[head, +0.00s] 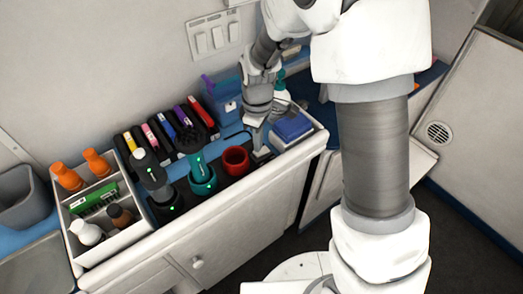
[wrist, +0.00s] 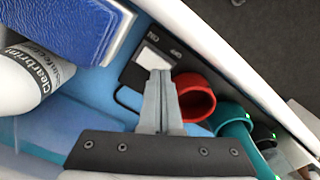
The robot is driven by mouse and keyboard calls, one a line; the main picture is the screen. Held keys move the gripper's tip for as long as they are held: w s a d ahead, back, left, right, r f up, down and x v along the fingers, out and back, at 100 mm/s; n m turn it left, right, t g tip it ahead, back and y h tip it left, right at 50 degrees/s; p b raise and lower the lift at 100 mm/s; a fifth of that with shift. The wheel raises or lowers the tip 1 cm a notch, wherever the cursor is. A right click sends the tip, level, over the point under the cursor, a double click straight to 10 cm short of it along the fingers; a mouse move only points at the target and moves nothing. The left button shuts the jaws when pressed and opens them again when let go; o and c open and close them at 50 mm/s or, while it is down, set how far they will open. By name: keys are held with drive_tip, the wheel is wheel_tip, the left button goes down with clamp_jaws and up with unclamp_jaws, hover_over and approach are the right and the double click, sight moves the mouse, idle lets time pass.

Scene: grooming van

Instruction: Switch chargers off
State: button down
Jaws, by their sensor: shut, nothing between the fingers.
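My gripper (head: 257,147) is shut and empty, pointing down at the right end of the counter. In the wrist view its fingertips (wrist: 160,76) are at or just above a dark switch box (wrist: 132,74) with a white rocker (wrist: 155,58) and OFF and ON lettering. I cannot tell whether they touch; the fingers hide part of the box. A red cup (head: 236,160) stands between the teal clipper and the switch box.
A blue box (head: 293,127) lies right of my gripper. A white bottle (wrist: 30,80) is close to it in the wrist view. Several coloured cases (head: 165,124) stand behind the chargers. A white divided tray (head: 105,212) with bottles is at left. Wall switches (head: 212,38) are above.

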drive_tip(key=shift+f+b, duration=0.65)
drive_tip(key=shift+f, duration=0.3)
idle(0.3)
drive_tip(key=shift+r+p, duration=2.75)
drive_tip(key=shift+r, duration=0.85)
drive_tip(key=s+d+r+m+t+p, duration=0.1)
drive_tip(key=s+d+r+m, duration=0.25)
drive_tip(key=r, duration=0.45)
drive_tip(key=s+d+r+m+t, duration=0.2)
drive_tip(key=s+d+r+m, duration=0.15)
drive_tip(key=r, duration=0.55)
drive_tip(key=s+d+r+m+t+p, duration=0.1)
drive_tip(key=s+d+r+m, duration=0.4)
drive_tip(key=s, duration=0.6)
drive_tip(key=shift+s+d+r+m+t, duration=0.2)
drive_tip(key=shift+s+r+m+t, duration=0.2)
drive_tip(key=shift+r+t, duration=0.4)
